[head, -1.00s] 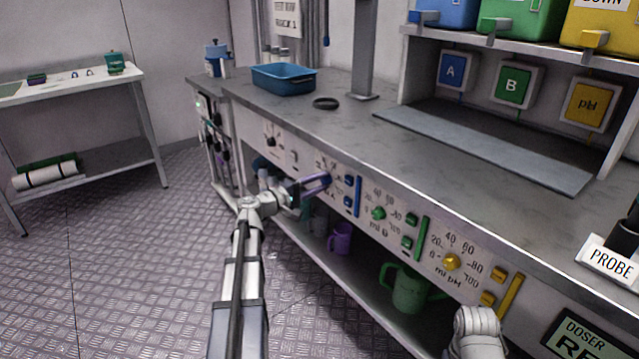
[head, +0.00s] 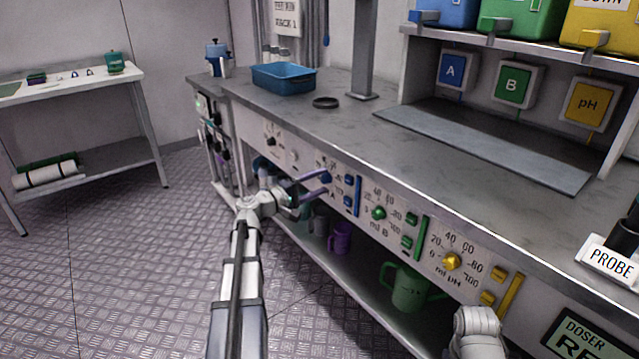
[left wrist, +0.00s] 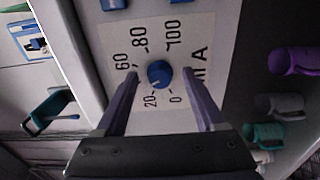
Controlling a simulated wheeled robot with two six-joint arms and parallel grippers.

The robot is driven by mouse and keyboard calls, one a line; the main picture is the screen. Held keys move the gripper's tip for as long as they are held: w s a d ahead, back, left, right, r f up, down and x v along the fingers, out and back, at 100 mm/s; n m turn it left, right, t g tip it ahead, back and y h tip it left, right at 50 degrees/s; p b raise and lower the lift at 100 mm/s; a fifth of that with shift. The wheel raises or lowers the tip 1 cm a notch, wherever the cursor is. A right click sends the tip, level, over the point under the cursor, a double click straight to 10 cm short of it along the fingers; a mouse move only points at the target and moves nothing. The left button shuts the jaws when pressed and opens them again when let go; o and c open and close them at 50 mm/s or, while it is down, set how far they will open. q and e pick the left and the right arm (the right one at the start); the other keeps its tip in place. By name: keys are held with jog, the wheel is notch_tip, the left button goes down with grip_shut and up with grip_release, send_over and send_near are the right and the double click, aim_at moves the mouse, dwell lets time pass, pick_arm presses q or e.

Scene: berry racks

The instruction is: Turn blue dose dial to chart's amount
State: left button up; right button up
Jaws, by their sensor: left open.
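The blue dose dial (left wrist: 159,73) is on the white panel marked A, with a printed scale from 0 to 100 around it. A pale mark on its lower left side seems to face near 20, but this is too small to be sure. In the head view the dial (head: 326,177) is partly behind my fingers. My left gripper (head: 322,184) is open. In the left wrist view its purple fingers (left wrist: 161,72) stand on either side of the dial, apart from it. My right gripper is out of view. No readable dose chart shows.
A green dial (head: 379,213) and a yellow dial (head: 452,261) sit to the right on the same panel. Blue buttons (head: 349,190) are close beside the blue dial. The counter edge overhangs above. Mugs, including a purple one (head: 340,237), stand on the shelf below.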

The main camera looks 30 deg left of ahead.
pick_arm(q)
jog(key=v, duration=0.7)
jog(key=shift+s, duration=0.25)
